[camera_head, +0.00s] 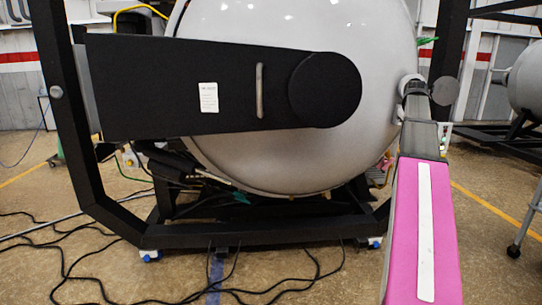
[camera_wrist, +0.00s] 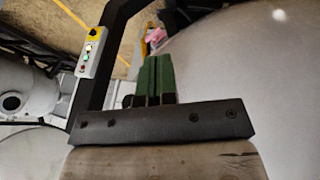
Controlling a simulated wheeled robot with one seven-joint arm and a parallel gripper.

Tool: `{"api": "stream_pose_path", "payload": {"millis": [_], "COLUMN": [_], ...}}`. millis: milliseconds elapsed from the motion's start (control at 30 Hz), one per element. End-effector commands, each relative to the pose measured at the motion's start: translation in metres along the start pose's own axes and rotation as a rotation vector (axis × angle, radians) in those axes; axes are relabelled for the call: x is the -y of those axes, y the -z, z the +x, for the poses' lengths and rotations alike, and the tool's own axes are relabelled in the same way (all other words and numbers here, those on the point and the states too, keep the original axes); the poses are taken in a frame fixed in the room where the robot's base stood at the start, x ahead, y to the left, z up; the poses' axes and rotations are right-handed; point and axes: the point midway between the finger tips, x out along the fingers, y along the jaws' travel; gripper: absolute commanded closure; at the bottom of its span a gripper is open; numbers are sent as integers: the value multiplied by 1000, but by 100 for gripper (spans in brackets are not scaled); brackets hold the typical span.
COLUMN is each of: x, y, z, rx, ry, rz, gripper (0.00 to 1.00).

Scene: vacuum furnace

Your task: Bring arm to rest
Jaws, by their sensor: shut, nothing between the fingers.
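My gripper (camera_wrist: 153,66) shows in the wrist view as two green fingers side by side on a dark block. They are together with nothing between them. The fingers point toward the top of the picture, past a black frame post (camera_wrist: 104,60) on the left and a large pale rounded surface (camera_wrist: 250,75) on the right. In the head view my arm, with a pink link, rises at the right in front of the furnace's edge. The gripper itself cannot be made out clearly there.
The round furnace door (camera_head: 385,50) carries a thick black hinge arm (camera_head: 220,85). A black frame (camera_head: 240,234) surrounds its base. Cables (camera_head: 100,285) lie on the floor at the left. A control box (camera_wrist: 90,50) with a yellow-topped button is on the post.

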Motion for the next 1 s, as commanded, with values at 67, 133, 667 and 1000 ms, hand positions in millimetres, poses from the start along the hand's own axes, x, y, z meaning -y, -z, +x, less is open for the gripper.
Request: {"api": "stream_pose_path", "payload": {"millis": [67, 133, 667, 1000], "x": [41, 72, 297, 419], "y": [-16, -27, -149, -257], "z": [32, 55, 187, 227], "rx": [19, 36, 182, 295], "ry": [29, 51, 186, 238], "rz": [3, 9, 47, 64], "gripper": [100, 100, 100, 100]}}
